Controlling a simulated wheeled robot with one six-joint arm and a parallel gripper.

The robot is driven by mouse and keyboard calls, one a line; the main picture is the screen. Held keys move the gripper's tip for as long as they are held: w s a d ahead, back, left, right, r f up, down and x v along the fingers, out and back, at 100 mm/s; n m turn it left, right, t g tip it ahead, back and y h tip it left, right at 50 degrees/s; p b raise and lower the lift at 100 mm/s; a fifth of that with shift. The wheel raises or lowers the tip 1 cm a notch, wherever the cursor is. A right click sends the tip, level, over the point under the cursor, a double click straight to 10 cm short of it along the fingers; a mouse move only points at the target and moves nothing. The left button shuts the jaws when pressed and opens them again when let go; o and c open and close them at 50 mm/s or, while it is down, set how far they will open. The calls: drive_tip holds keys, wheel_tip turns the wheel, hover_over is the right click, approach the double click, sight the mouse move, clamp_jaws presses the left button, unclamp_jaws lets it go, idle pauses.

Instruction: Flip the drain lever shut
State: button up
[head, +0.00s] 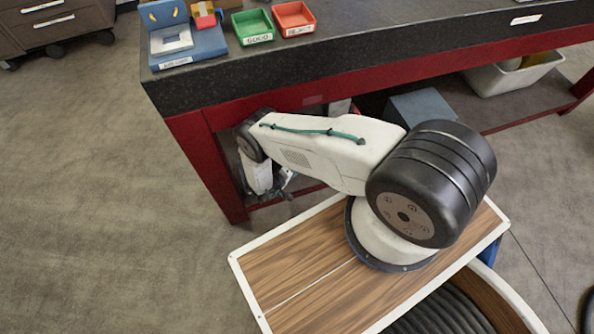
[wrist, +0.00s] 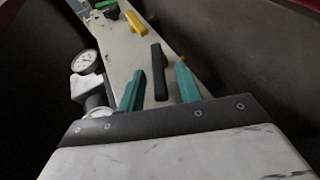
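In the wrist view a pale panel carries several levers. A black lever (wrist: 159,72) lies nearest, between the two teal fingers of my gripper (wrist: 157,80). The fingers are apart, with gaps visible on both sides of the lever. A yellow lever (wrist: 135,22) is further up the panel, and a green handle (wrist: 104,4) is near the top edge. No label is readable, so I cannot tell which is the drain lever. In the head view my arm reaches under the bench, where the levers are hidden and my gripper is hard to make out.
A round gauge (wrist: 84,61) stands left of the panel, with another dial near my left finger. Dark walls flank the panel. The granite bench (head: 350,60) with its red frame overhangs my arm. A grey-blue box (head: 420,106) and white bin (head: 515,74) sit below it.

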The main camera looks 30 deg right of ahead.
drive_tip(key=v, duration=0.8)
